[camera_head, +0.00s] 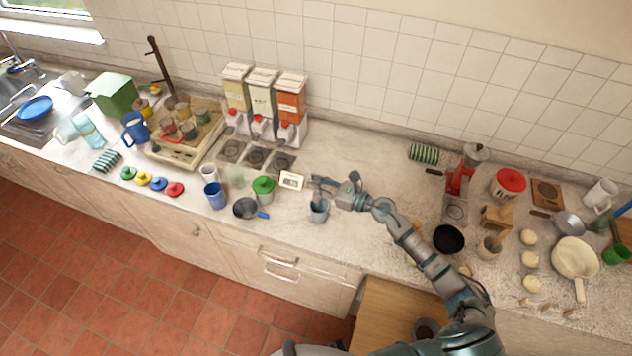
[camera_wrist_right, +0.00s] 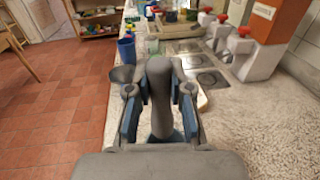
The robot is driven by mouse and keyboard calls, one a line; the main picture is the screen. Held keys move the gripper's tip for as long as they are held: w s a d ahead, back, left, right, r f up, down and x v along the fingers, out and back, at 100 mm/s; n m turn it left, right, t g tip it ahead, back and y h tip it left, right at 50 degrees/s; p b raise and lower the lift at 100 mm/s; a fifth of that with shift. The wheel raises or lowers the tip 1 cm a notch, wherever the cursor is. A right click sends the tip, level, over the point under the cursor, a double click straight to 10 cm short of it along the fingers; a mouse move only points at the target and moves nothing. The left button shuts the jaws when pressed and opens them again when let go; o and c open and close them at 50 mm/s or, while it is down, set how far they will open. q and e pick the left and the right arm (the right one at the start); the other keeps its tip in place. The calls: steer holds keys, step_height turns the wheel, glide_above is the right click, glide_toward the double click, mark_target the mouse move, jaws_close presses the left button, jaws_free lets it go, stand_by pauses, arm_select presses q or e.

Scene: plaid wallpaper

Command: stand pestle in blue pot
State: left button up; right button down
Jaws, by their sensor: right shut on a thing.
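My right gripper (camera_head: 325,186) reaches over the counter from the right, shut on the pestle. In the right wrist view the grey, rounded pestle (camera_wrist_right: 160,90) stands roughly upright between the two blue-padded fingers. A small blue-grey pot (camera_head: 319,213) stands directly below the gripper on the counter. A bluish patch of the pot (camera_wrist_right: 166,138) shows below the pestle in the wrist view. The pestle's lower end is hidden, so I cannot tell whether it is inside the pot or above it. My left gripper is not in view.
Left of the pot are a small dark pan (camera_head: 246,208), a green-lidded jar (camera_head: 263,188), a white timer (camera_head: 291,181) and a blue cup (camera_head: 214,195). Dispensers (camera_head: 263,105) stand against the wall. A black bowl (camera_head: 448,239) lies right, beyond my arm. Counter behind the gripper is clear.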

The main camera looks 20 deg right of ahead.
mark_target(320, 196)
steer(key=f+b, duration=0.1)
steer(key=f, duration=0.1)
steer(key=d+f+b, duration=0.1)
steer(key=shift+d+f+b, duration=0.2)
steer(key=shift+f+b, duration=0.15)
steer(key=shift+b, duration=0.05)
steer(key=shift+f+b, duration=0.35)
steer(key=shift+a+f+b, duration=0.25)
steer(key=shift+f+b, duration=0.45)
steer(key=shift+b, duration=0.05)
steer(key=shift+a+f+b, duration=0.3)
steer(key=shift+f+b, duration=0.4)
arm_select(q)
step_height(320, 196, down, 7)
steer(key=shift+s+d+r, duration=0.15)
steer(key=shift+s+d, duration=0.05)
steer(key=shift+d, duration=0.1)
arm_select(e)
steer(key=shift+d, duration=0.1)
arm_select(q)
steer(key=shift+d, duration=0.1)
arm_select(e)
steer(key=shift+d, duration=0.1)
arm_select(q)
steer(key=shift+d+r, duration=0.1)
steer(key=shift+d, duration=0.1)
arm_select(e)
steer(key=c, duration=1)
jaws_free()
steer(key=shift+d, duration=0.2)
